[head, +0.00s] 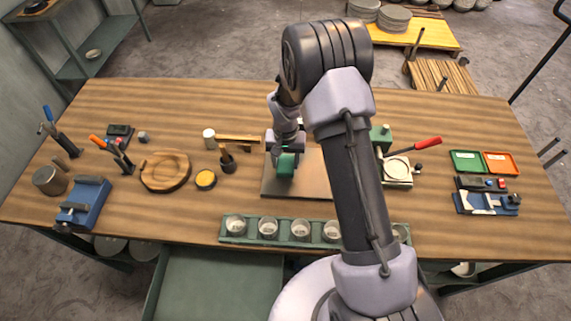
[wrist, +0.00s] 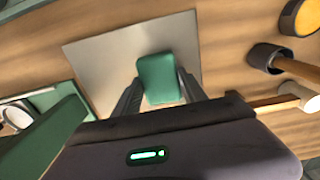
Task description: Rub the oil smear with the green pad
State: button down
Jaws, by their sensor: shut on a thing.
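The green pad (head: 286,166) is between the fingers of my gripper (head: 287,155), over the left part of a flat metal plate (head: 310,183) in the middle of the bench. In the wrist view the pad (wrist: 160,72) sits between the two dark fingertips (wrist: 160,84), and the plate (wrist: 105,62) lies beyond it. My gripper is shut on the pad. I cannot tell whether the pad touches the plate. I make out no oil smear on the visible plate; part of the plate is hidden by my arm and the pad.
A green rack (head: 252,229) with several metal cups stands in front of the plate. A dark cup with a brush (head: 228,165) and a yellow-topped tin (head: 205,180) stand left. A green device (head: 381,137) stands right. Wooden bench (head: 450,220) is bare at the right front.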

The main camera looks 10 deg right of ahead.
jog(key=shift+r+p, duration=1.3)
jog(key=shift+r, duration=1.25)
